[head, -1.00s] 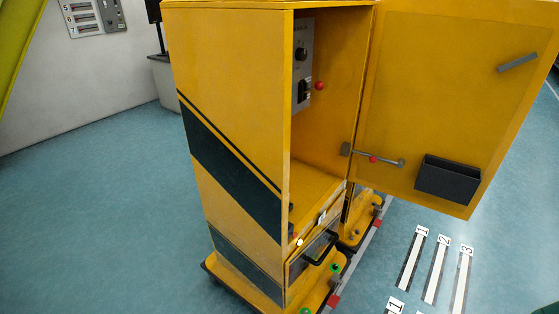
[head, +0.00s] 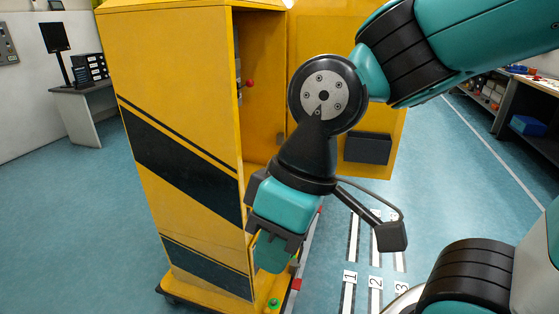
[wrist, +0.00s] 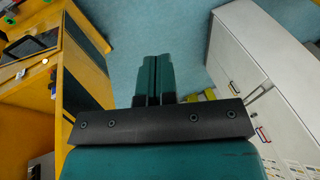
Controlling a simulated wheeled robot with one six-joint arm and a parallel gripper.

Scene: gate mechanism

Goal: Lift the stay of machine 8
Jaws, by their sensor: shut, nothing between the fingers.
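The yellow machine (head: 175,60) stands at the centre left of the head view, its door (head: 385,115) swung open to the right. I cannot read a number on it. The stay's rod is hidden behind my arm in the head view; only a small grey piece, perhaps its mount, shows by the hinge edge. My gripper (head: 272,258) points down in front of the machine's lower front corner. In the wrist view my gripper (wrist: 157,70) has its teal fingers together and empty, with the yellow machine (wrist: 85,85) to the left.
A red knob (head: 250,83) shows inside the machine, and a dark bin (head: 367,148) hangs on the door. Numbered white floor strips (head: 352,240) lie at the right. A white cabinet (wrist: 265,75) stands right in the wrist view. Blue floor is clear at left.

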